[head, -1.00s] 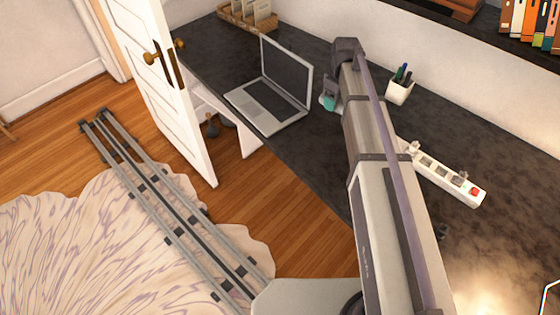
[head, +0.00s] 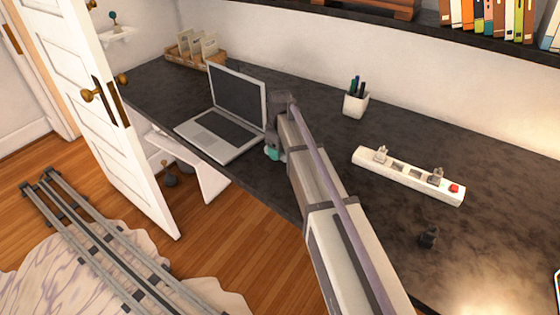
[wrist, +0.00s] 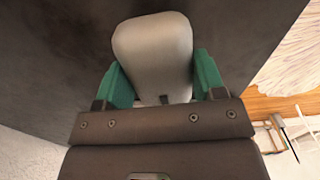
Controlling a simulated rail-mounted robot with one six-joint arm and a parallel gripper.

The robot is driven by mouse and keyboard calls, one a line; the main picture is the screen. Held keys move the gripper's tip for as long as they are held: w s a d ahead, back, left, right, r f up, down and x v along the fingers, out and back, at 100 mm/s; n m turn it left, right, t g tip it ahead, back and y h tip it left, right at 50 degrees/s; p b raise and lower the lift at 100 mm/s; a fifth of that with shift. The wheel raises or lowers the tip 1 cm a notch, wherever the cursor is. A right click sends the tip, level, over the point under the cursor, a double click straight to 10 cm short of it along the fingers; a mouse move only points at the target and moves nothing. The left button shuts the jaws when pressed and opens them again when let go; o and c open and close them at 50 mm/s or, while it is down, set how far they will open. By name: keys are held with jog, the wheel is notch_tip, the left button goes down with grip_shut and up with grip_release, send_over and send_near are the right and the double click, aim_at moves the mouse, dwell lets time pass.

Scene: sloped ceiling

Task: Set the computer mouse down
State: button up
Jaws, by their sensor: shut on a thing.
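The computer mouse (wrist: 153,50) is a smooth light grey rounded shape in the wrist view. My gripper (wrist: 153,78) has green fingers on both sides of it and is shut on it. The dark desk top (wrist: 52,62) lies behind the mouse in that view. I cannot tell how far the mouse is from the desk surface. In the head view my gripper (head: 273,153) shows as a small teal patch just right of the laptop (head: 212,132), near the desk's front edge. My own arm largely hides the mouse there.
A white pen cup (head: 355,104) and a power strip (head: 408,176) stand right of my arm. A small black object (head: 428,237) lies nearer the front. A wooden file holder (head: 196,52) is at the back left. An open white door (head: 105,110) stands left. Bare desk lies between cup and arm.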

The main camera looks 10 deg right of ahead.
notch_tip(320, 180, down, 3)
jog(key=shift+b, duration=0.75)
jog(key=shift+r, duration=0.25)
jog(key=shift+f, duration=0.2)
jog(key=o, duration=0.9)
jog(key=shift+o, duration=0.2)
jog(key=shift+r, duration=0.1)
notch_tip(320, 180, up, 12)
jog(key=p, duration=1.2)
jog(key=shift+r+p, duration=0.25)
jog(key=shift+p, duration=0.15)
jog(key=s+m, duration=0.8)
jog(key=s, duration=1.8)
jog(key=shift+f+m, duration=0.15)
jog(key=shift+m, duration=0.25)
